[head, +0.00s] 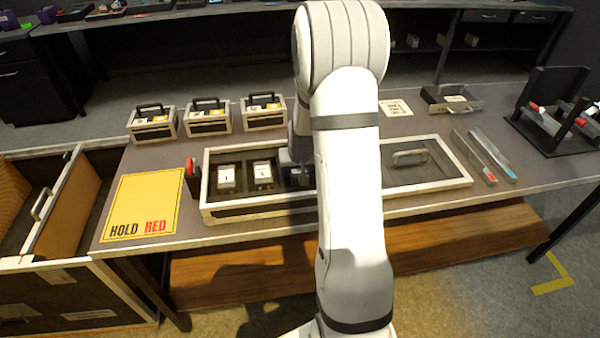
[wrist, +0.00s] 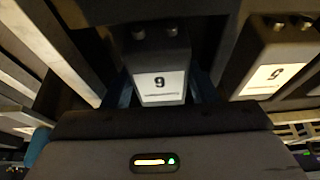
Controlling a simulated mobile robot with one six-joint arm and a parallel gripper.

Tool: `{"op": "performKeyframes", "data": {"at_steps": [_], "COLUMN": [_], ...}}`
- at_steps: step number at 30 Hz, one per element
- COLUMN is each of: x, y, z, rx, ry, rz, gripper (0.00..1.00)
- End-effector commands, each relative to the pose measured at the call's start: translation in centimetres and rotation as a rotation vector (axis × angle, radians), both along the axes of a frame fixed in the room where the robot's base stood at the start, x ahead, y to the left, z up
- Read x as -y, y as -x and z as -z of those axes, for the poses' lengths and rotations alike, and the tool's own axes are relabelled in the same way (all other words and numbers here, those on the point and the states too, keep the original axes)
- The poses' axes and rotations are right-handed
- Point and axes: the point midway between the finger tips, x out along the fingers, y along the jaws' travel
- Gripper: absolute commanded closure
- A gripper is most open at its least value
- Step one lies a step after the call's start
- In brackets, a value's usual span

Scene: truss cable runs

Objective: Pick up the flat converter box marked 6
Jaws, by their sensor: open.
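In the wrist view a dark flat box (wrist: 160,60) with a white label and two round connectors is straight in front of my gripper (wrist: 162,92). Its mark looks like a 9 as seen here, or a 6 the other way up; I cannot tell which. The gripper is open, with a bluish finger at either side of the box. I cannot tell whether they touch it. In the head view my gripper (head: 296,176) is low in the long open case (head: 255,208), partly hidden by my arm, and the box under it is hidden.
Two labelled boxes, one marked 1 (head: 226,177) and another (head: 263,173), stand left of the gripper in the case. Another labelled box (wrist: 268,65) is close at right in the wrist view. A clear lid (head: 425,165) covers the case's right part. A yellow HOLD RED sheet (head: 145,205) lies left.

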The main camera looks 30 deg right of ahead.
Motion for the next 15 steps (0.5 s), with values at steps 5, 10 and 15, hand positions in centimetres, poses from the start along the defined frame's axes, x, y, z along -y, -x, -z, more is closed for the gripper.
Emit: {"op": "performKeyframes", "data": {"at_steps": [5, 10, 15], "x": [-0.02, -0.04, -0.05], "y": [-0.02, -0.02, -0.02], "z": [0.19, 0.16, 0.16], "rx": [0.000, 0.000, 0.000], "ry": [0.000, 0.000, 0.000], "rz": [0.000, -0.001, -0.001], "gripper": [0.47, 0.47, 0.53]}}
